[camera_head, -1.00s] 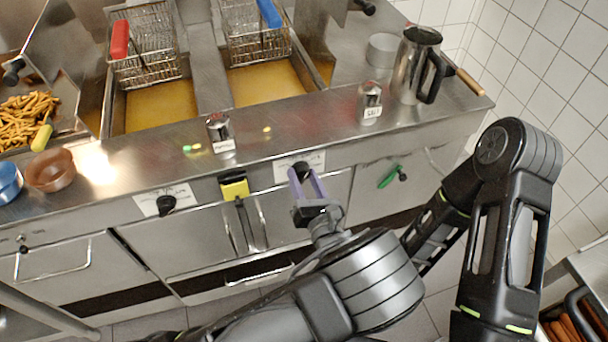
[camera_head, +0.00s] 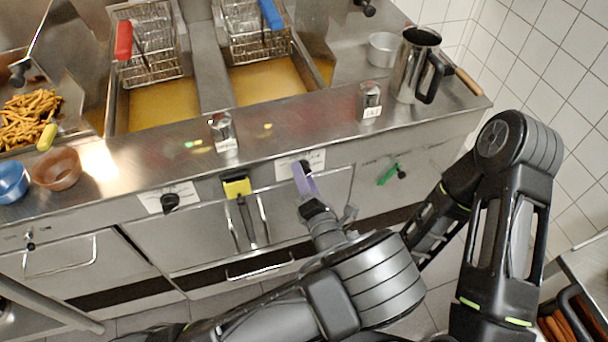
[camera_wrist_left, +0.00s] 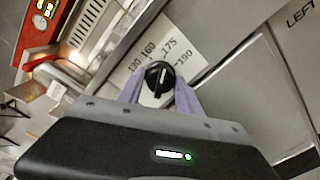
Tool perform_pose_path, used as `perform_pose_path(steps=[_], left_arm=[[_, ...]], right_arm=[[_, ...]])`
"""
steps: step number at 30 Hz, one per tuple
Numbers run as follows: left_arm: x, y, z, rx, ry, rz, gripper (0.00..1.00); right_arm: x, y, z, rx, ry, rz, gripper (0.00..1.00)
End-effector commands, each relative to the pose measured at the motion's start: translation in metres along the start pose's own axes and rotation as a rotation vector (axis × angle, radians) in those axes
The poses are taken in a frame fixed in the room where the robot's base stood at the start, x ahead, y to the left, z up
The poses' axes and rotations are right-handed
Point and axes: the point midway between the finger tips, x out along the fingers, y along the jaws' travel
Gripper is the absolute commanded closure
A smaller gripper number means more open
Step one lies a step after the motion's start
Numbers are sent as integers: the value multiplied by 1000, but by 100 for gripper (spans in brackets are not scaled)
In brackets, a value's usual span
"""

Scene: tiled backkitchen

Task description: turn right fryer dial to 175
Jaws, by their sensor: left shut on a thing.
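The right fryer dial (camera_wrist_left: 159,77) is a black knob on a white scale plate (camera_wrist_left: 168,52), marked 130, 160, 175 and 190 in the left wrist view. Its white mark points up and slightly right, roughly toward 175. My left gripper (camera_wrist_left: 159,92) has its purple fingers on either side of the knob and is shut on it. In the head view my left gripper (camera_head: 304,180) is at the front panel below the right fryer and mostly covers the dial.
The left fryer dial (camera_head: 170,202) is on the same panel. A steel jug (camera_head: 414,65) and shakers stand on the counter above.

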Motion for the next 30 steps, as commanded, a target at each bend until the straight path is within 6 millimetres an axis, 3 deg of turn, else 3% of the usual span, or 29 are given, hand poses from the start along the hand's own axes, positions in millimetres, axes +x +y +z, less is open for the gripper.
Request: perform_pose_path(steps=[10, 11, 18, 30], left_arm=[[0, 0, 0, 3, -1, 0, 99], [0, 0, 0, 3, -1, 0, 57], [0, 0, 0, 3, -1, 0, 38], [0, 0, 0, 2, -1, 0, 37]], right_arm=[[0, 0, 0, 0, 0, 0, 100], [0, 0, 0, 0, 0, 0, 100], [0, 0, 0, 0, 0, 0, 100], [0, 0, 0, 0, 0, 0, 100]])
